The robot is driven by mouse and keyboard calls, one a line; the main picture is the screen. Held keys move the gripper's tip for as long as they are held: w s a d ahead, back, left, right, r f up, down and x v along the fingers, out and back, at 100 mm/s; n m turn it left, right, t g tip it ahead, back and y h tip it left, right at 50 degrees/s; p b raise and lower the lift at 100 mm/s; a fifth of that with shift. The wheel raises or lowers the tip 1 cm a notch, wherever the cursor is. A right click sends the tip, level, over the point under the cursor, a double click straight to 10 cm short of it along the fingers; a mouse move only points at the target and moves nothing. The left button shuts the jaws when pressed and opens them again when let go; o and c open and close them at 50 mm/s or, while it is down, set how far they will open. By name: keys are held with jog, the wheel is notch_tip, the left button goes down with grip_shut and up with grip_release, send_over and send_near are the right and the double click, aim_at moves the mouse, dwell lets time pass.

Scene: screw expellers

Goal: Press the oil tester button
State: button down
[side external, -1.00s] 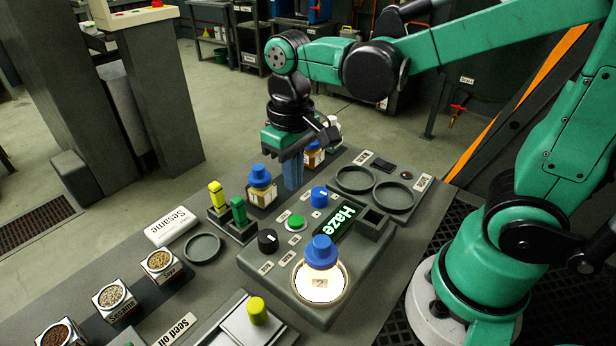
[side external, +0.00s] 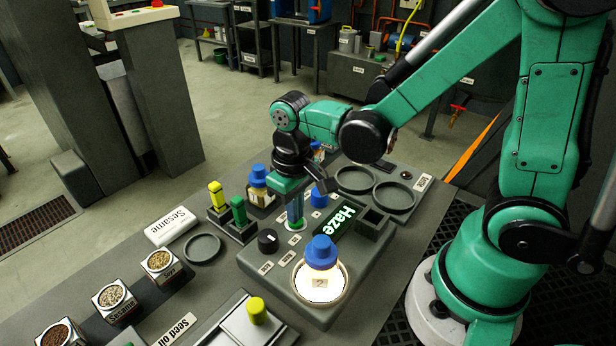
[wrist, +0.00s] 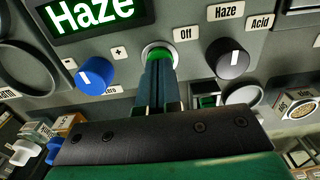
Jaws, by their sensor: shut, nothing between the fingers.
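The oil tester (side external: 372,262) is a grey console with a lit display (side external: 343,214) reading "Haze". Its round green button (wrist: 157,53), in a pale ring, sits between a blue knob (wrist: 95,77) and a black knob (wrist: 228,58), beside an "Off" label. My gripper (side external: 295,226) is shut and empty, pointing down at the button. In the wrist view its fingertips (wrist: 158,62) overlap the button and hide part of it. They look at or touching it; whether it is pushed in I cannot tell. A blue-capped bottle (side external: 321,255) stands on the tester's glowing round dish.
Yellow and green-topped pieces (side external: 238,213) stand in holders left of the tester. Another blue-capped bottle (side external: 258,180) stands behind the gripper's left side. Empty round trays (side external: 391,197) lie at the back right. Seed boxes (side external: 160,262) line the left bench.

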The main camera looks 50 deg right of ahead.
jog(key=shift+f, duration=0.9)
jog(key=shift+r, duration=4.3)
jog(key=d+t, duration=0.1)
jog(key=t, duration=0.1)
jog(key=d+r+t, duration=0.1)
jog(key=t, duration=0.1)
jog(key=s+d+r+t, duration=0.1)
jog(key=t, duration=0.2)
jog(key=shift+r, duration=0.25)
